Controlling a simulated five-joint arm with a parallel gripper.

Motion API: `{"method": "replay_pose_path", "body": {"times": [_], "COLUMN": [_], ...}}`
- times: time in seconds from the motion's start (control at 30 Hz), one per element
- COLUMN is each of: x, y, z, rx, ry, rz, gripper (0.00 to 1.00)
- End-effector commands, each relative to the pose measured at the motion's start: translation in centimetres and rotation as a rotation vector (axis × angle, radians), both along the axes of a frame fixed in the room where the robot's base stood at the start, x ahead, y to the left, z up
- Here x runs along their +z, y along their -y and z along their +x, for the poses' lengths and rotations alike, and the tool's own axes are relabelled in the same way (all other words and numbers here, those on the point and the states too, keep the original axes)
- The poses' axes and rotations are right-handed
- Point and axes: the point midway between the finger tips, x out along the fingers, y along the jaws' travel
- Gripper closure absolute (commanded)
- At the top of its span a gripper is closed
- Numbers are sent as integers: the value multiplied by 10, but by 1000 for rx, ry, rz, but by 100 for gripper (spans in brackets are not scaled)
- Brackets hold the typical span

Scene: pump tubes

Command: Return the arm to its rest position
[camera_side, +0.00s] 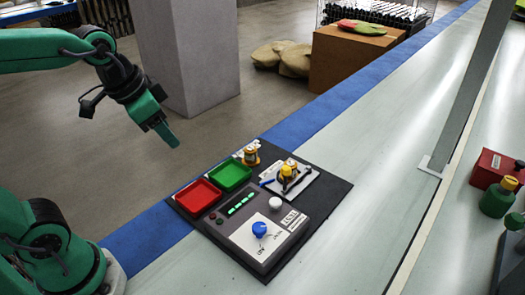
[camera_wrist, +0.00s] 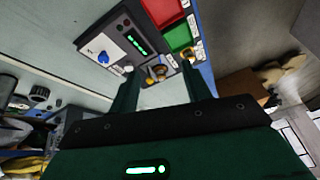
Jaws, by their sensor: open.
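My gripper (camera_side: 168,132) hangs in the air at the upper left in the side view, beyond the bench's blue edge and above floor level. It is well apart from the pump station on the bench. In the wrist view my gripper (camera_wrist: 163,84) shows two green fingers spread apart, with nothing held between them. The arm is raised and reaches in from the left. The black mat (camera_side: 335,200) carries a red tray (camera_side: 198,196), a green tray (camera_side: 230,176) and a grey control box (camera_side: 262,232) with a blue knob. A yellow-topped pump part (camera_side: 288,170) stands on a white plate.
Another small orange-and-white part (camera_side: 250,152) stands behind the green tray. A grey post (camera_side: 465,100) rises from the bench. A red box (camera_side: 492,168) and green bottle (camera_side: 498,198) stand at the far right.

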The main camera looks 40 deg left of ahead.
Motion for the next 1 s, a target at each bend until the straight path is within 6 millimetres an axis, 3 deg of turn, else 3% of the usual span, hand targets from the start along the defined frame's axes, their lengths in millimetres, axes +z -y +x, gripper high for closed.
{"method": "replay_pose_path", "body": {"times": [0.1,0.33,1.0], "x": [-4,-13,-16], "y": [-6,-11,-12], "z": [-20,-43,-48], "rx": [103,240,273], "ry": [32,71,79], "rz": [-40,-98,-112], "gripper": [52,52,52]}}
